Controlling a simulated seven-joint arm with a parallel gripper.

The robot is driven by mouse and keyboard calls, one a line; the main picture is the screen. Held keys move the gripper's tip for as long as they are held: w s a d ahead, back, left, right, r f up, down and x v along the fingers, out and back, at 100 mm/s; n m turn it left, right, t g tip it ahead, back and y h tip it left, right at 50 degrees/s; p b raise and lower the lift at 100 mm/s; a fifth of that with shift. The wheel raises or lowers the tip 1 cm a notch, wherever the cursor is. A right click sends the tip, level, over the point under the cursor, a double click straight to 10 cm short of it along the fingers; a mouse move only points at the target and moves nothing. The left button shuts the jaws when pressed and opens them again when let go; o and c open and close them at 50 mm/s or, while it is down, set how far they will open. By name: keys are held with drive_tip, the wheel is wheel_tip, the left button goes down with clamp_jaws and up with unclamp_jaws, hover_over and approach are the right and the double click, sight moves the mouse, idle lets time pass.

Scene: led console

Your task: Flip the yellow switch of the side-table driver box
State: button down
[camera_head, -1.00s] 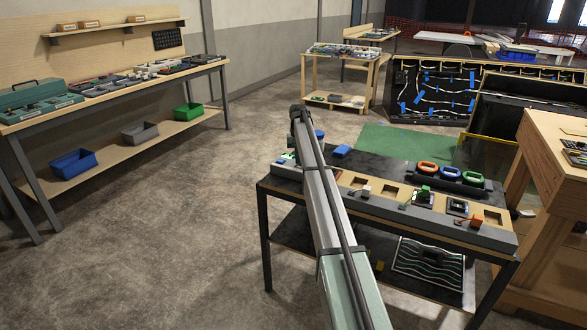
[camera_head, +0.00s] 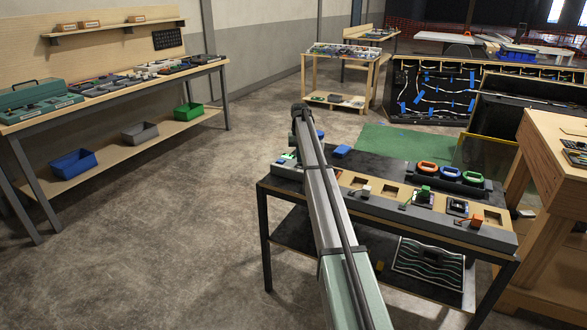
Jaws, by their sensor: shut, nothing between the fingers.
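My arm (camera_head: 335,220) reaches up and away from the bottom of the picture, across the left part of a black-topped table (camera_head: 300,252). My gripper does not show; only the arm's links do. A long grey console (camera_head: 480,232) lies along the table's near edge, with square wooden recesses and small modules. A small white and green part (camera_head: 287,157) sits at its left end. I cannot make out a yellow switch or tell which unit is the driver box.
A wooden bench (camera_head: 545,165) stands close on the right. A long workbench (camera_head: 120,100) is at the left, with open floor between.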

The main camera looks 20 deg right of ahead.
drive_tip(key=shift+w+d, duration=0.2)
idle(0.4)
wheel_tip(320, 180, up, 7)
drive_tip(key=shift+s+a, duration=0.3)
idle(0.7)
